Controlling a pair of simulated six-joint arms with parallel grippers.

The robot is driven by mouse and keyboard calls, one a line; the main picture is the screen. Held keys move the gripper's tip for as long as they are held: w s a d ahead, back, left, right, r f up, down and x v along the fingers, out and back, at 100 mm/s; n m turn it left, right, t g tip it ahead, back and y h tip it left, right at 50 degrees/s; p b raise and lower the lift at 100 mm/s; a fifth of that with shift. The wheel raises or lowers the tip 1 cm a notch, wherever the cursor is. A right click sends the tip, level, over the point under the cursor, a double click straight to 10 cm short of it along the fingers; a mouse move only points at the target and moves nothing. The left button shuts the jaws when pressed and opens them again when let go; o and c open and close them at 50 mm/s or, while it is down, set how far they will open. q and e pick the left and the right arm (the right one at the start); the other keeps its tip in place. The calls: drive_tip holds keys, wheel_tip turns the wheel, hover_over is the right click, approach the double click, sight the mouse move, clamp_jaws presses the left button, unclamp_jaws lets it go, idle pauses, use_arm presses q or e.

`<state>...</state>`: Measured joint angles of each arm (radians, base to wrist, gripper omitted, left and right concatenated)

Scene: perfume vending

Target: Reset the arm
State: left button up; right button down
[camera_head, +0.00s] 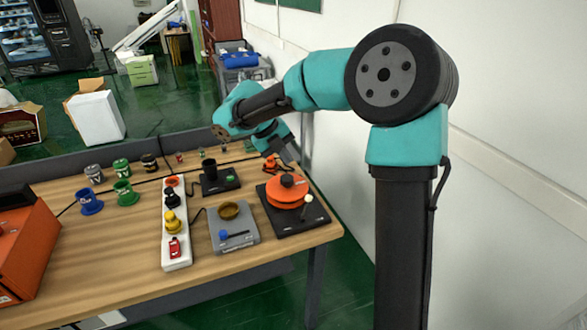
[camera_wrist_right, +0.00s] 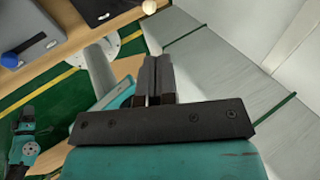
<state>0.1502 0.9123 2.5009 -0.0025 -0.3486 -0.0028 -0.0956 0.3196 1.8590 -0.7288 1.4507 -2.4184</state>
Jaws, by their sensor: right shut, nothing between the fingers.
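My right arm rises at the right of the head view, and its forearm reaches left over the back of the table. My right gripper (camera_head: 290,153) hangs above the back right part of the table, small and partly hidden by its own wrist. In the right wrist view its two dark fingers (camera_wrist_right: 155,72) lie together, with nothing between them. They point past the table edge, over the floor and beside the pale wall. My left gripper is in neither view.
The wooden table (camera_head: 115,235) holds a black base with an orange disc (camera_head: 287,197), a grey scale-like device (camera_head: 234,238), a white strip with coloured knobs (camera_head: 176,255), and several small cups. An orange box (camera_head: 25,245) stands left. The wall (camera_head: 505,200) is close on the right.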

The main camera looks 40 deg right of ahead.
drive_tip(key=shift+v, duration=0.85)
